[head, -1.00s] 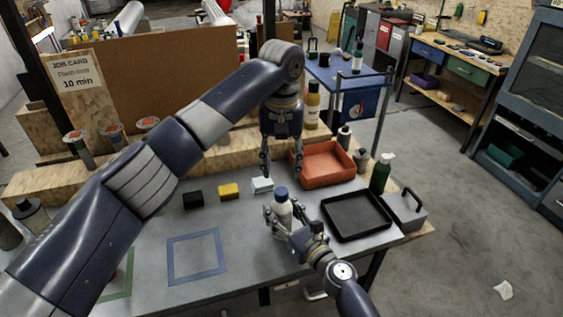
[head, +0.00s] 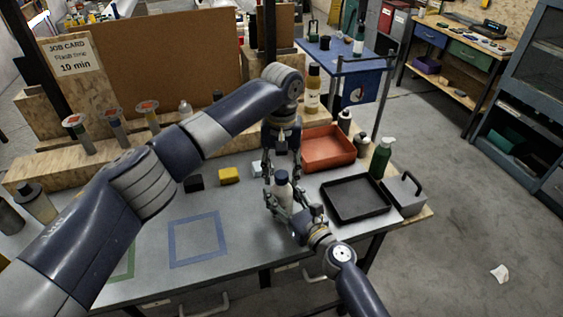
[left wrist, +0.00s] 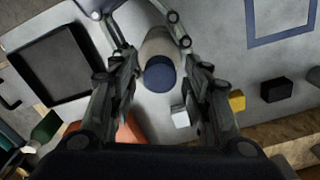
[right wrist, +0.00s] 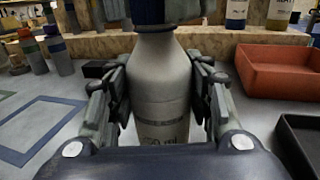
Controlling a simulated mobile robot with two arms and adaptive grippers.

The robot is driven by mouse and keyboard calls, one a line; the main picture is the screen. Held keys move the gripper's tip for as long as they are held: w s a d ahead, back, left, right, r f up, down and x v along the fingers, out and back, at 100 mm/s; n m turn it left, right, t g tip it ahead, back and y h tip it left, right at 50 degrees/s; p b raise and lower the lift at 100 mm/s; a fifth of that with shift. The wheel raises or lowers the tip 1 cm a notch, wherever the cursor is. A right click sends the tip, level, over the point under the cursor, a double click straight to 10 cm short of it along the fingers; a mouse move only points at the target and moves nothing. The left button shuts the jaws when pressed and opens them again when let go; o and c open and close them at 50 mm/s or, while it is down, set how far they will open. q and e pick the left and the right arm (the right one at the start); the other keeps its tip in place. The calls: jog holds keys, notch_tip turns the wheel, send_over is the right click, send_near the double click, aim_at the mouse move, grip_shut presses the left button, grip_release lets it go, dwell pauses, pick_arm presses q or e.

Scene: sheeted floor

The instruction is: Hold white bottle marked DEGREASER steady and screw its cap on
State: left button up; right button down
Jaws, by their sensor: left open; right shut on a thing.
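The white bottle (right wrist: 160,88) stands upright between the fingers of my right gripper (head: 284,202), which is shut on its body. Its printing is partly hidden and I cannot read DEGREASER. A dark blue cap (left wrist: 160,74) sits on top of the bottle; I cannot tell how tightly it is seated. The cap also shows in the head view (head: 281,177). My left gripper (head: 282,168) points down from above, open, with a finger on each side of the cap. In the left wrist view, gaps show between the cap and both fingers.
A black tray (head: 356,214) and an orange bin (head: 345,160) are right of the bottle. Black (head: 194,183), yellow (head: 229,176) and white blocks lie to the left. The blue taped square (head: 197,264) is empty.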

pick_arm(q)
grip_shut()
jog(key=m, duration=0.4)
jog(key=shift+m, duration=0.3)
jog(key=m, duration=0.3)
jog(key=shift+m, duration=0.4)
jog(key=shift+o, duration=0.6)
grip_release()
notch_tip(320, 180, up, 12)
